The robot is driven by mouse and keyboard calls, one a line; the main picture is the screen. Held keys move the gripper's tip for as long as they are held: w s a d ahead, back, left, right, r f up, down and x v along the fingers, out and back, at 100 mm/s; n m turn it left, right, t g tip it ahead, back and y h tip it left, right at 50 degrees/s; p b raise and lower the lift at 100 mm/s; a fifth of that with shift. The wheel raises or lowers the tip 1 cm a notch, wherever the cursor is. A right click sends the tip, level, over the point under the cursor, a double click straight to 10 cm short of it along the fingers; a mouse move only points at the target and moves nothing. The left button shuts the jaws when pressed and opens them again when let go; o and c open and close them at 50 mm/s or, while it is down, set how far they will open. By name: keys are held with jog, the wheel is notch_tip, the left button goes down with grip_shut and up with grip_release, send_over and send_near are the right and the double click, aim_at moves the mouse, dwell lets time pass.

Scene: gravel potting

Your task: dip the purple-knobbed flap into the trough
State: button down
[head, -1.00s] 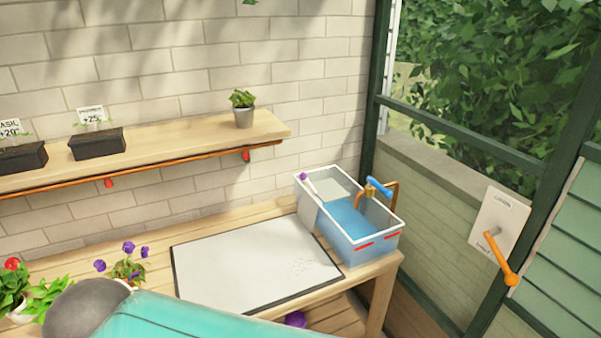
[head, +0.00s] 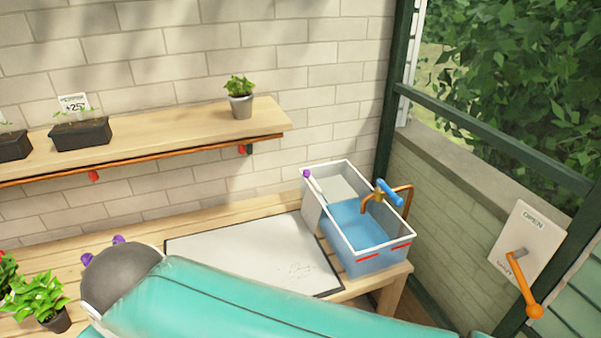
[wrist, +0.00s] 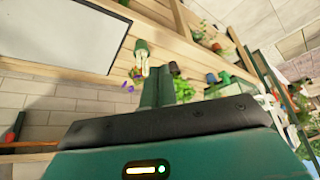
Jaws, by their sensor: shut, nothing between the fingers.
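The trough (head: 375,262) is a clear, white-rimmed bin holding blue water at the right end of the bench in the head view. The purple knob (head: 306,173) sits at its back left corner, on a pale arm along the rim. A pale grey panel (head: 338,187), apparently the flap, lies at the trough's back end, beside the open water; whether it touches water I cannot tell. My gripper (wrist: 167,85) shows in the wrist view with its two green fingers together and empty. It is away from the trough, which is outside the wrist view.
A blue-handled tap (head: 389,191) stands at the trough's right rim. A white mat (head: 240,252) lies left of the trough, partly behind my teal arm. A shelf (head: 180,135) holds pots above. An orange lever (head: 526,285) is on the right wall. Potted plants (head: 45,300) stand at left.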

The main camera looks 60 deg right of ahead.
jog(key=w+d+r+m+g+h, duration=0.15)
jog(key=w+d, duration=0.25)
jog(key=d, duration=0.7)
jog(key=w+d+f+m+t+h, duration=0.1)
jog(key=w+d+m+h, duration=0.25)
jog(key=d, duration=0.75)
jog(key=s+d+m+g+h, duration=0.1)
jog(key=s+d+g, duration=0.1)
jog(key=d, duration=1)
jog(key=s+d+f+m+g+h, duration=0.1)
jog(key=s+d+m+g+h, duration=0.1)
jog(key=d, duration=1.1)
jog(key=shift+s+d, duration=0.15)
jog(key=shift+s, duration=0.7)
jog(key=shift+f+g, duration=0.15)
jog(key=shift+g, duration=0.1)
jog(key=s+d+f, duration=0.1)
jog(key=d+f, duration=0.5)
jog(key=d, duration=0.3)
jog(key=shift+s+d+f, duration=0.3)
jog(key=shift+f, duration=0.1)
